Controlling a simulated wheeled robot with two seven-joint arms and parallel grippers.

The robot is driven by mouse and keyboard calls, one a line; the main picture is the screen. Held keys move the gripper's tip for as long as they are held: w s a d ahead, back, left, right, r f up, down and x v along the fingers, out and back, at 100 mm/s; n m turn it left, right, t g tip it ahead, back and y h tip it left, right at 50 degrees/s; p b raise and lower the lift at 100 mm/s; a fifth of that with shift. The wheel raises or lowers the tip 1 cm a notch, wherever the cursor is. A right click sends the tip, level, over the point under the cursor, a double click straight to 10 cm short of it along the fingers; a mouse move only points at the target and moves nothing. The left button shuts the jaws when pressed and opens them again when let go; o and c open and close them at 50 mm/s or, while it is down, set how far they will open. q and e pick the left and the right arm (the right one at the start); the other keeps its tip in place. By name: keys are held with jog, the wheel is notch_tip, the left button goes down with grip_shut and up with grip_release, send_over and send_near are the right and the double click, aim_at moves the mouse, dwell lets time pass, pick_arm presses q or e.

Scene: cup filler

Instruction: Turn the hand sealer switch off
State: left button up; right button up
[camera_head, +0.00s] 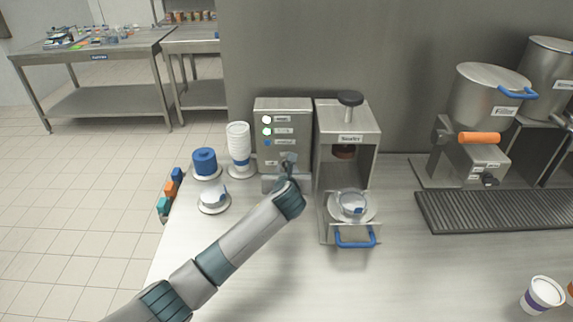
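The hand sealer (349,138) is a metal frame with a dark round knob on top and a blue-handled drawer at the bottom. A grey metal control box (300,106) stands against its left side, with white, green and blue round marks beside small labels on its front. The green mark looks lit. I cannot tell which part is the switch. My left arm reaches in from the lower left, and my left gripper (288,164) is at the lower front of the box. Its fingers are small and dark here, so their opening and any contact are unclear. My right gripper is out of view.
A cup (352,204) sits in the sealer's drawer. Stacked white cups (238,142), a blue stack (204,161) and a small lidded item (213,194) stand left of the box. Metal pots (487,95) and a drip grate (497,211) are right. The front counter is mostly clear.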

aim_at(286, 165)
pick_arm(q)
jog(key=shift+x, duration=2.8)
grip_shut()
